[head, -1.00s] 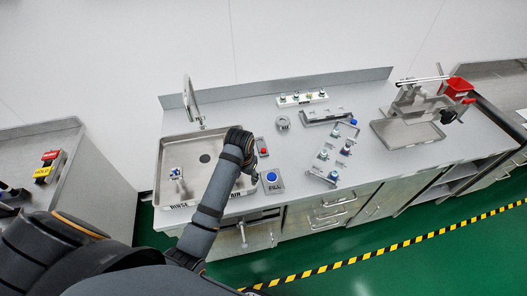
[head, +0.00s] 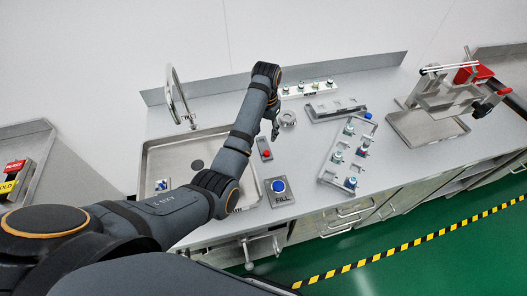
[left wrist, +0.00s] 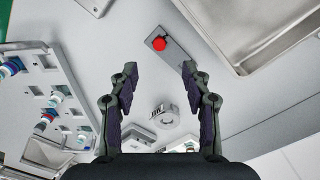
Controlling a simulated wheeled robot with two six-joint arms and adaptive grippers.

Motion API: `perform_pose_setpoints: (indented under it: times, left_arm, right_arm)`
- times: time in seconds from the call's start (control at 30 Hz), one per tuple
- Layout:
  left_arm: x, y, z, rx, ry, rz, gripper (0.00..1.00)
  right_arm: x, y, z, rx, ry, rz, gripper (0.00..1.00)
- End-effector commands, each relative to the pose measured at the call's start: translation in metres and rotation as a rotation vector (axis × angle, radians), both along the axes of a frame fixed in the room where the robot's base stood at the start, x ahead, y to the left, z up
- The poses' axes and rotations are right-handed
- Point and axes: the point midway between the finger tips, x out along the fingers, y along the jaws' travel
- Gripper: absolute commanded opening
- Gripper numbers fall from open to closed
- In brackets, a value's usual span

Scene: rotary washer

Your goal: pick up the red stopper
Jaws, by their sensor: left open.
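The red stopper (head: 266,153) is a small round red piece on a narrow grey plate, on the counter between the sink and the rack. In the left wrist view the red stopper (left wrist: 159,43) shows at the upper middle, beyond the fingertips and roughly centred between them. My left gripper (head: 274,132) points down over the counter just behind the plate, partly hidden by my arm. In the left wrist view my left gripper (left wrist: 159,72) has its fingers spread with nothing between them. My right gripper is in neither view.
A sink (head: 147,166) lies to the left. A blue FILL button (head: 279,186) stands in front of the plate. A metal ring (head: 287,118) is close to my gripper. A rack with several coloured caps (head: 325,170) is on the right, with a metal tray (head: 428,133) farther right.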

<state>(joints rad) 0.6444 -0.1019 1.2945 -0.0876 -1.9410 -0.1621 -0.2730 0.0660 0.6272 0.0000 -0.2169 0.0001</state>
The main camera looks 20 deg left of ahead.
Motion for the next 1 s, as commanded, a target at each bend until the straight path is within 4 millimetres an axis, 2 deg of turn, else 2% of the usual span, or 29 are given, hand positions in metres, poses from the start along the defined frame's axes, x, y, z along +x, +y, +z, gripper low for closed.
perform_pose_setpoints:
  times: [0.03,0.1,0.2,0.27,0.37,0.6,0.83,1.0]
  left_arm:
    - [0.0,0.0,-0.012,-0.001,0.0,0.0,0.48]
    - [0.0,0.0,-0.017,0.0,0.0,0.0,0.48]
    - [0.0,0.0,-0.018,0.0,-0.001,0.0,0.48]
    - [0.0,0.0,-0.018,0.0,-0.001,0.0,0.48]
    - [0.0,0.0,-0.025,0.0,0.002,0.0,0.48]
    - [0.0,-0.001,-0.063,0.0,0.001,0.001,0.48]
    - [0.0,-0.002,-0.073,-0.001,0.001,0.001,0.48]
    - [0.003,-0.008,-0.1,0.0,0.003,0.0,0.48]
  right_arm:
    - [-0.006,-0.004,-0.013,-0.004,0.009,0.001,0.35]
    - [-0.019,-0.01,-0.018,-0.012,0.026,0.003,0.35]
    - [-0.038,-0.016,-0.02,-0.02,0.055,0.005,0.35]
    - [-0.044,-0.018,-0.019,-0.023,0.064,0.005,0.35]
    - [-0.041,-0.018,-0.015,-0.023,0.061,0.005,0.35]
    - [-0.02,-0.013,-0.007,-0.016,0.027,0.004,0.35]
    - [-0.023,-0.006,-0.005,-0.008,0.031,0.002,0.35]
    - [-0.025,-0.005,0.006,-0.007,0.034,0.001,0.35]
